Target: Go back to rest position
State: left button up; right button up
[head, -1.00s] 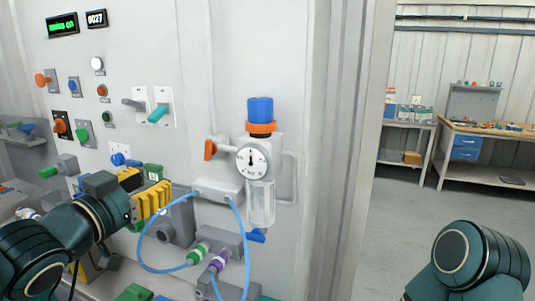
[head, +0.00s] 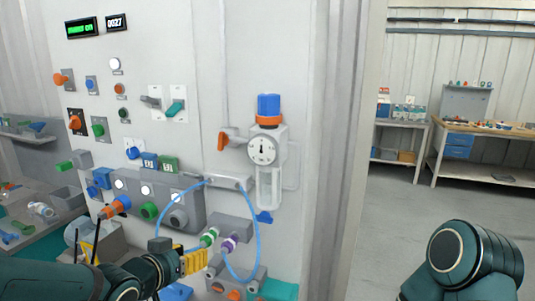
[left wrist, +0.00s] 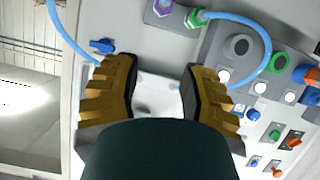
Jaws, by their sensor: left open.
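My left gripper (head: 195,262) has yellow ribbed fingers and is low in front of the panel in the head view, below the green and purple hose connectors. In the left wrist view its two fingers (left wrist: 160,90) stand wide apart with nothing between them. My right arm shows at the lower right of the head view as a dark green rounded link; its gripper is outside the picture.
The wall panel carries a regulator with a gauge (head: 263,149), a blue hose (head: 257,235), a green connector (head: 209,237), a purple connector (head: 229,244) and a grey button box (head: 182,212). A workbench (head: 480,133) stands far right. Open floor lies between.

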pick_arm(q)
notch_tip(320, 180, down, 12)
jog(key=d+n+g, duration=0.1)
jog(key=d+g, duration=0.1)
jog(key=g, duration=0.1)
jog(key=s+d+f+n+g, duration=0.1)
jog(key=s+d+f+g, duration=0.1)
jog(key=s+f, duration=0.6)
jog(key=s+d+f+n+g+y, duration=0.1)
jog(key=s+f+g, duration=0.4)
jog(key=f, duration=1)
jog(key=s+d+n, duration=0.1)
jog(key=s+d, duration=0.1)
jog(key=s, duration=0.1)
jog(key=shift+s+f, duration=0.25)
jog(key=shift+s, duration=0.05)
